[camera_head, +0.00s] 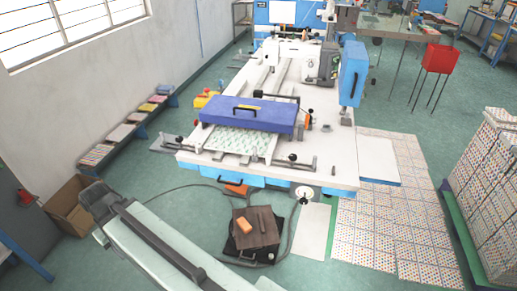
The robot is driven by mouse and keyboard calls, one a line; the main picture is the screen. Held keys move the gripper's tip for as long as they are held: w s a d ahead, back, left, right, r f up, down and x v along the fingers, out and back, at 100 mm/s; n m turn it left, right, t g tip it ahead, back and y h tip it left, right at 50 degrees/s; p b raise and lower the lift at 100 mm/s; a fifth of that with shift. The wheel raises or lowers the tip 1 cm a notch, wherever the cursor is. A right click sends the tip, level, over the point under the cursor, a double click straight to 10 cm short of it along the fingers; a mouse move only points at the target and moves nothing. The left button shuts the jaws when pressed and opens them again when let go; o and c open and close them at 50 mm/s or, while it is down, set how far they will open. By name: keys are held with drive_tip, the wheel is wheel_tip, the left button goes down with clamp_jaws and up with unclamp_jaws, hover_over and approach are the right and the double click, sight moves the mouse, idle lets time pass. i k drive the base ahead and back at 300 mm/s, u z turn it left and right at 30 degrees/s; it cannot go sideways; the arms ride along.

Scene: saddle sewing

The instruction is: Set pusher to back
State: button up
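A saddle sewing machine with a long white table (340,150) stands in the middle of the view. A blue-purple block with a dark handle (248,115) lies across the table near its front end, over a patterned sheet (235,140). I cannot tell for sure which part is the pusher. Dark rods with round knobs (293,158) stand at the table's front edge. A long pale arm with a dark strip, which seems to be mine, reaches in from the bottom. Its grey end (97,197) is at the lower left, well apart from the machine; its fingers are not clear.
A small brown-topped stand (256,228) with an orange block is on the floor before the machine. A cardboard box (68,207) stands by the left wall. Patterned stacks (485,190) are at the right. Green floor is free between the machine and the wall shelf (122,133).

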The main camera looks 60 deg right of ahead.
sight(254, 157)
drive_tip(key=z, duration=0.1)
drive_tip(key=i, duration=1)
drive_tip(key=u, duration=0.05)
